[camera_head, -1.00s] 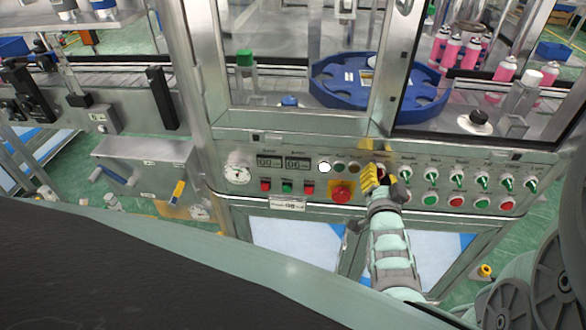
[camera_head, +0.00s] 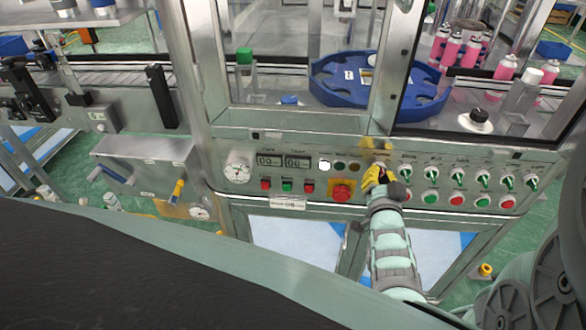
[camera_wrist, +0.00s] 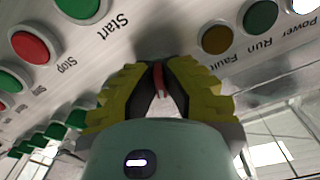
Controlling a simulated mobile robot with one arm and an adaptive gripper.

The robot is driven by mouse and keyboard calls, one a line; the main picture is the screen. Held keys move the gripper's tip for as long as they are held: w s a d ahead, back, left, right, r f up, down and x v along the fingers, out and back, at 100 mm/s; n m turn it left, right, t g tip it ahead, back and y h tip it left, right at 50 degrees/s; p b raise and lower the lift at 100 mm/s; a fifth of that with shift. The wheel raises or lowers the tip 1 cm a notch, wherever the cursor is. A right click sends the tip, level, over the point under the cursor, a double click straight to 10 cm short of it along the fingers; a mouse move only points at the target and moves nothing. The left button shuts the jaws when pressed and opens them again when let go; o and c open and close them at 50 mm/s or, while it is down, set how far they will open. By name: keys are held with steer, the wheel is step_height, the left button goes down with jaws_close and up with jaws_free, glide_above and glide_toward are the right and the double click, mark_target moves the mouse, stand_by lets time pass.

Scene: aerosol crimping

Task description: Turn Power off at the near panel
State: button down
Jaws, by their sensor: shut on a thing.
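The near panel (camera_head: 225,200) runs along the front of the machine with lamps, buttons and switches. My gripper (camera_head: 379,176) is at the panel, just right of the red emergency button (camera_head: 342,192). In the wrist view my gripper (camera_wrist: 160,88) has its yellow-padded fingers closed around a small red knob (camera_wrist: 158,80), which I take to be the Power switch. Its label is hidden by the fingers. The white Power lamp (camera_head: 325,165) looks lit, beside the dimmer Run and Fault lamps.
A row of green switches (camera_head: 432,174) sits right of my gripper, with green and red buttons (camera_head: 456,202) below. The wrist view shows the Start (camera_wrist: 78,6) and Stop (camera_wrist: 36,44) buttons close by. A blue star wheel (camera_head: 330,93) is behind the frame.

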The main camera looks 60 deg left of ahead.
steer(key=n+b, duration=0.2)
steer(key=n, duration=0.3)
steer(key=shift+f, duration=0.2)
steer(key=n+b, duration=0.2)
steer(key=n, duration=0.3)
steer(key=shift+n, duration=0.5)
steer(key=c, duration=1.1)
jaws_free()
steer(key=shift+r, duration=0.1)
steer(key=shift+d, duration=0.1)
steer(key=v, duration=1.1)
steer(key=shift+s+d, duration=0.25)
steer(key=shift+d, duration=0.1)
